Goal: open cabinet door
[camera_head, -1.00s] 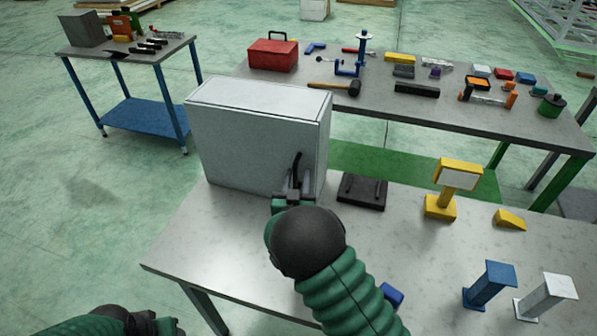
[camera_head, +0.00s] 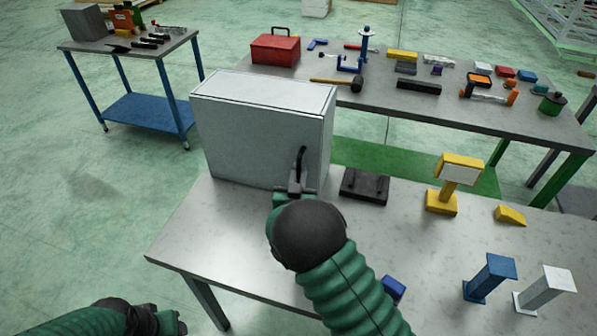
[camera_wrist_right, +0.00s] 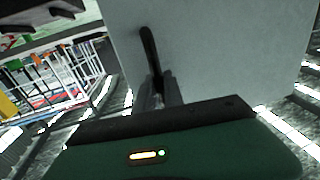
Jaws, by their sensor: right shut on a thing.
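A white-grey cabinet (camera_head: 255,135) stands at the back left of the grey table. Its door is on the front face and looks closed. A curved black handle (camera_head: 302,165) sits on the right part of the door. My right gripper (camera_head: 296,188) is at the door, shut on the lower part of the handle. In the right wrist view the black handle (camera_wrist_right: 152,60) rises from the gripper's jaws against the pale door; the fingertips are partly hidden behind the gripper body. My left gripper (camera_head: 172,322) is low at the left, off the table, too cut off to judge.
A black flat case (camera_head: 364,187) lies just right of the cabinet. A yellow stand (camera_head: 442,200), a yellow wedge (camera_head: 510,215), and blue (camera_head: 490,278) and white (camera_head: 546,290) posts stand further right. A small blue block (camera_head: 393,288) is beside my right arm. The table's front left is clear.

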